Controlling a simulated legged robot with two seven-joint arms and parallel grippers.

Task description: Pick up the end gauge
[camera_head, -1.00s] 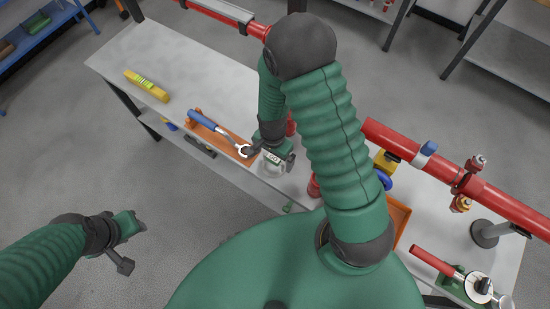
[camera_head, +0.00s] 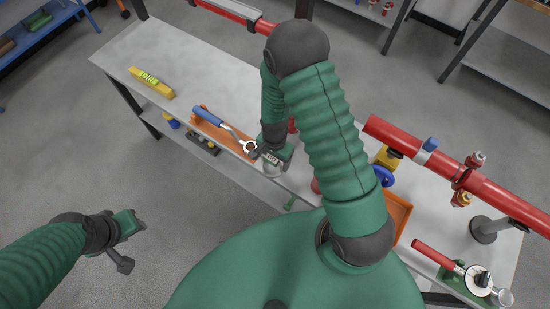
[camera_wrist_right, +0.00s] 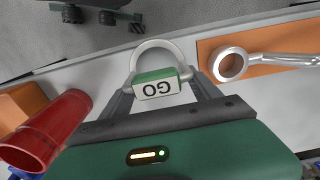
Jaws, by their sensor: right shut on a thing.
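The end gauge (camera_wrist_right: 157,84) is a pale horseshoe-shaped loop with a green block marked "GO". In the right wrist view my right gripper (camera_wrist_right: 160,94) has a finger on each side of the block and is shut on it. The loop points away from my palm. In the head view the gauge (camera_head: 270,158) shows small at my right gripper (camera_head: 272,164), over the front edge area of the bench. Whether it touches the bench is unclear. My left gripper (camera_head: 131,222) hangs over the floor at lower left, away from the bench; its fingers are too unclear to judge.
A blue-handled wrench (camera_head: 209,115) lies on an orange tray (camera_head: 236,143) left of the gauge. A yellow level (camera_head: 150,82) lies farther left on the bench (camera_head: 185,60). A red cylinder (camera_wrist_right: 45,130) is close to my right gripper. A red pipe (camera_head: 430,160) runs at right.

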